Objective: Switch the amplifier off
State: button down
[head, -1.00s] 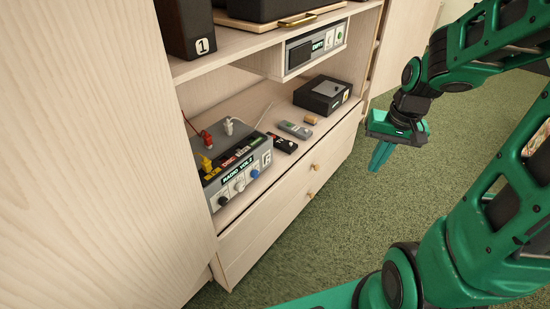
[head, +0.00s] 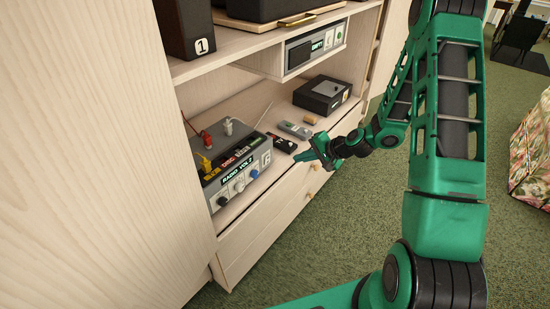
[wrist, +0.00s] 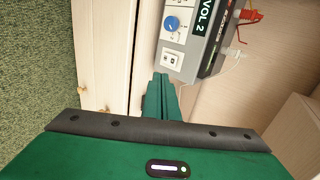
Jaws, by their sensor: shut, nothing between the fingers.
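The amplifier is a grey box (head: 240,150) on the low cabinet shelf, labelled "RADIO VOL 2", with white, blue and black knobs on its front. In the wrist view the amplifier (wrist: 187,40) shows at the top, with a blue knob (wrist: 171,23) and a small white rocker switch (wrist: 172,59) at the near end of its front. My gripper (head: 300,157) is shut and empty, its tips pointing left toward the switch end of the amplifier. In the wrist view the shut fingertips (wrist: 160,80) lie just below the switch. I cannot tell whether they touch the front.
A dark remote (head: 284,143), a grey remote (head: 295,130) and a small tan block (head: 311,118) lie right of the amplifier. A black box (head: 323,94) stands farther right. Coloured plugs and cables rise from the amplifier's top.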

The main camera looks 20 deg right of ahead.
jog(key=shift+w+f, duration=0.25)
jog(key=shift+a, duration=0.1)
